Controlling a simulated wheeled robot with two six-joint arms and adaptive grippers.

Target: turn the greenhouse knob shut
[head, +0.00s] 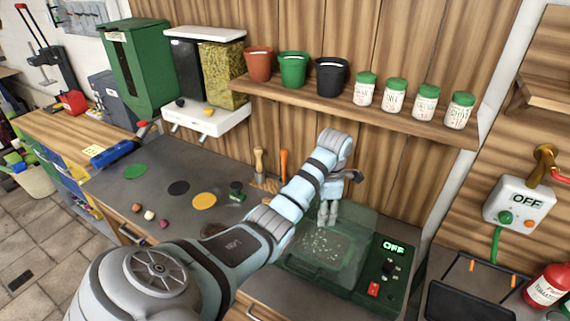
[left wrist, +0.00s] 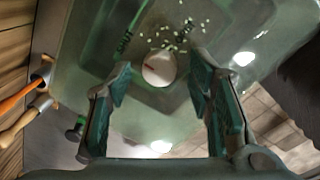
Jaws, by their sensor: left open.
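The greenhouse (head: 352,268) is a green box with a clear cover on the grey bench, with pale seeds inside. Its front panel has a lit "OFF" display, a red switch (head: 374,288) and small dark knobs (head: 389,268). In the left wrist view a round whitish knob (left wrist: 159,69) with a small red mark sits on the clear cover (left wrist: 150,124). My left gripper (head: 328,220) points down over the cover, open. Its fingers (left wrist: 160,82) appear on either side of the knob; whether they touch it I cannot tell. The head view does not show this knob clearly. My right gripper is out of view.
A wooden shelf (head: 400,118) with pots and labelled jars runs behind my left arm. Hand tools (head: 283,164) stand left of the gripper. A white box reading "OFF" (head: 520,202) and a red bottle (head: 547,287) are at the right. Coloured discs (head: 204,201) lie on the bench.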

